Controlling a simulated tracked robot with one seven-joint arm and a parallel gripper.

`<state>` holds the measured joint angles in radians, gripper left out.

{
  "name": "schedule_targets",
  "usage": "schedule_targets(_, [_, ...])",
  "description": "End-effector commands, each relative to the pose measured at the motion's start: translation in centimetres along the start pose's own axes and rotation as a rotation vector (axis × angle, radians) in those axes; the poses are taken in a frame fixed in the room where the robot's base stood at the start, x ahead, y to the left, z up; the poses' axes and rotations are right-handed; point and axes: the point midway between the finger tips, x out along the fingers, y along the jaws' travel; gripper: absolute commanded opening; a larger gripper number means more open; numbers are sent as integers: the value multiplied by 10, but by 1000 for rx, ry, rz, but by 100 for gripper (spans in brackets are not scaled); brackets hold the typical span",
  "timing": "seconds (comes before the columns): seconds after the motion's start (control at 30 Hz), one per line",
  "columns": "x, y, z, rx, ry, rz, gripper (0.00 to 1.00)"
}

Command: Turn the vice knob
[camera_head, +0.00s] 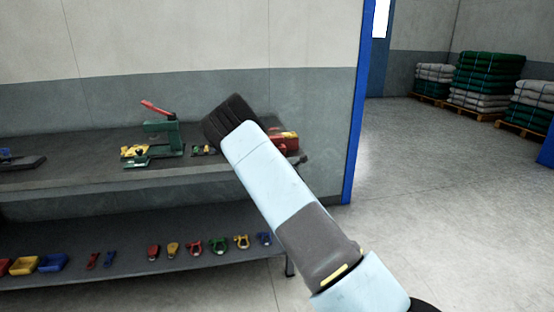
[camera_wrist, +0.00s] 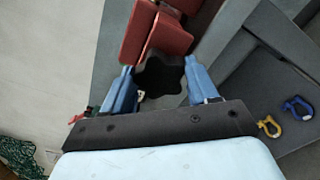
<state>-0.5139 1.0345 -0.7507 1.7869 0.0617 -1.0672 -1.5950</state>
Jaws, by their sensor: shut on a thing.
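The red vice (camera_head: 284,141) stands at the right end of the workbench, partly hidden behind my arm in the head view. In the wrist view its red body (camera_wrist: 152,35) is at the top. The black lobed vice knob (camera_wrist: 162,80) sits between the two blue fingers of my gripper (camera_wrist: 162,88). My gripper is shut on the knob, with a finger on its left and right sides. In the head view my fingers are hidden behind my arm.
A green press with a red lever (camera_head: 163,138) stands on the bench (camera_head: 70,176) left of my arm. Several coloured shackles (camera_head: 193,247) and bins (camera_head: 53,262) lie on the lower shelf. A blue post (camera_head: 355,120) rises right of the bench. Open floor lies to the right.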

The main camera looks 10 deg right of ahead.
Motion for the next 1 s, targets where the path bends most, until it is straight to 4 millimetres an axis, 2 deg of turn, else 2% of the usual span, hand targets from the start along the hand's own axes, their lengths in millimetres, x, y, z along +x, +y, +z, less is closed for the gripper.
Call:
schedule_targets(0.3, [-2,-6,0,290,-1,-9,28])
schedule_targets(0.5, [-2,-8,0,424,-3,-11,28])
schedule_targets(1.0, [-3,-11,1,603,-6,-14,28])
